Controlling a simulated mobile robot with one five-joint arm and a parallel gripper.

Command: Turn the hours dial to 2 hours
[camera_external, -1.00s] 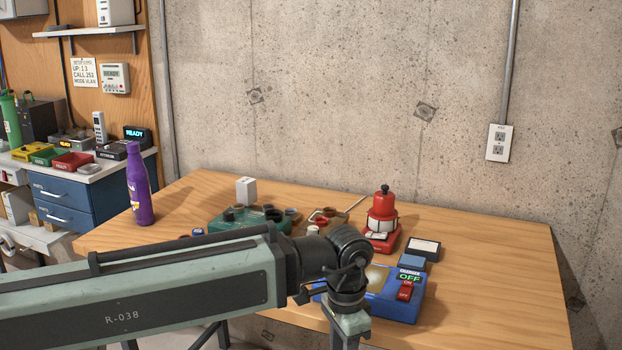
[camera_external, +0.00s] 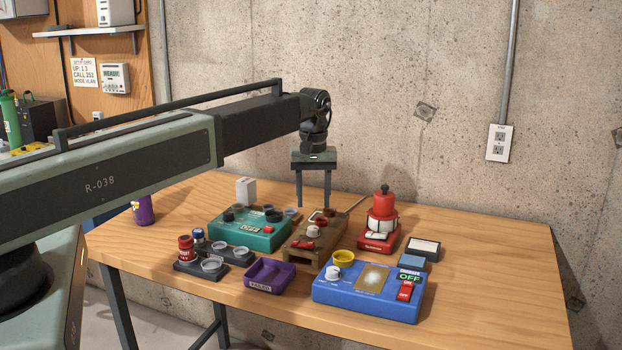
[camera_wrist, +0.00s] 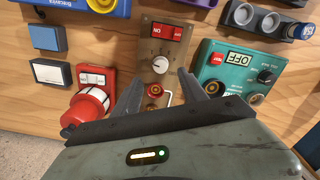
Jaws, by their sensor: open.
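My gripper (camera_external: 313,202) is open and empty, pointing down above the back of the brown panel box, apart from everything. In the wrist view its two fingers (camera_wrist: 159,76) frame that brown panel (camera_wrist: 145,47), which bears a white dial (camera_wrist: 160,65), a red switch and a small red knob. The blue charger box (camera_external: 330,297) stands at the front, with a white dial (camera_external: 333,272), a green "OFF" display and a red switch. Only its edge (camera_wrist: 75,5) shows in the wrist view. I cannot read which dial is marked hours.
A teal box (camera_external: 240,232) with dark knobs stands left of the brown panel. A red lamp-like device (camera_external: 383,215) stands right of it. A purple tray (camera_external: 268,273) and dark cup holders (camera_external: 190,265) lie at the front left. The table's right end is clear.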

